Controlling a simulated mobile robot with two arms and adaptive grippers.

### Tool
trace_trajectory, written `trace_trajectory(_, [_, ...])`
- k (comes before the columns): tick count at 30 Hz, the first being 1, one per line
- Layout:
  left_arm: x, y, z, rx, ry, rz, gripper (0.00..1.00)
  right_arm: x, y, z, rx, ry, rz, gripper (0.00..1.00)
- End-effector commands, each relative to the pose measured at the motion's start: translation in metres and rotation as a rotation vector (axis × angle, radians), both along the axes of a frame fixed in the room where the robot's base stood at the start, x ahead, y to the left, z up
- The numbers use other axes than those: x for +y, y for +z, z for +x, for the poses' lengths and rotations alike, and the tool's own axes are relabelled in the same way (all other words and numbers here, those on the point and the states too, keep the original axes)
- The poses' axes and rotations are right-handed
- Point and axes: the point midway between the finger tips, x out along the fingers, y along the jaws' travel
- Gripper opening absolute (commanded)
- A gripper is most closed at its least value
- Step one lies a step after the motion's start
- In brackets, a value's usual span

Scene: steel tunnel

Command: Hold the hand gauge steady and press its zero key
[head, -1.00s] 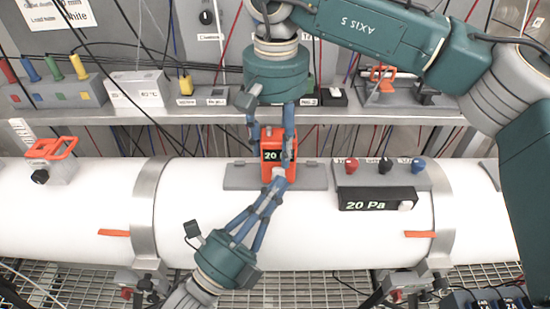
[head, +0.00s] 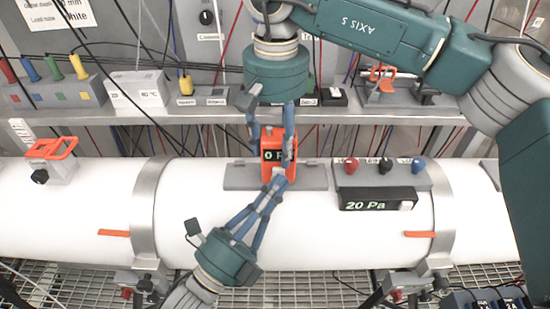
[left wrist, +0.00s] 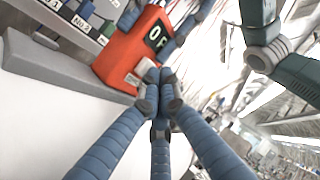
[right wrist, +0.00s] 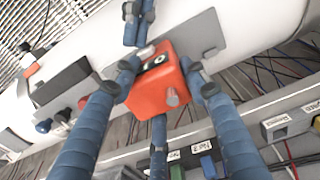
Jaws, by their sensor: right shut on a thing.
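The orange hand gauge (head: 268,143) stands upright on a grey plate (head: 240,178) on top of the white tube. Its dark display starts with "0"; part is hidden by a finger. My right gripper (head: 272,140) comes from above, its blue fingers shut on the gauge's sides; the right wrist view shows the gauge (right wrist: 158,92) between them. My left gripper (head: 277,180) comes from below, fingertips together at the lower front of the gauge. In the left wrist view the closed fingertips (left wrist: 158,82) are at the keys below the display of the gauge (left wrist: 130,52); contact is not certain.
A black box reading 20 Pa (head: 376,199) sits on the tube to the right, below red, black and blue knobs. An orange-handled clamp (head: 52,148) is at the left. A shelf (head: 130,116) with cables and boxes runs behind.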

Motion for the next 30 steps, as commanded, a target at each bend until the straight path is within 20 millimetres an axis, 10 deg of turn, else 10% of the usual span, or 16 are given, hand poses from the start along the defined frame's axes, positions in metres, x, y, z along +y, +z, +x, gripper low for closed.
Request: trace_trajectory(30, [0.001,-0.001,-0.056,0.003,0.001,-0.001,0.00,0.000,-0.001,-0.001,0.003,0.001,-0.001,0.13])
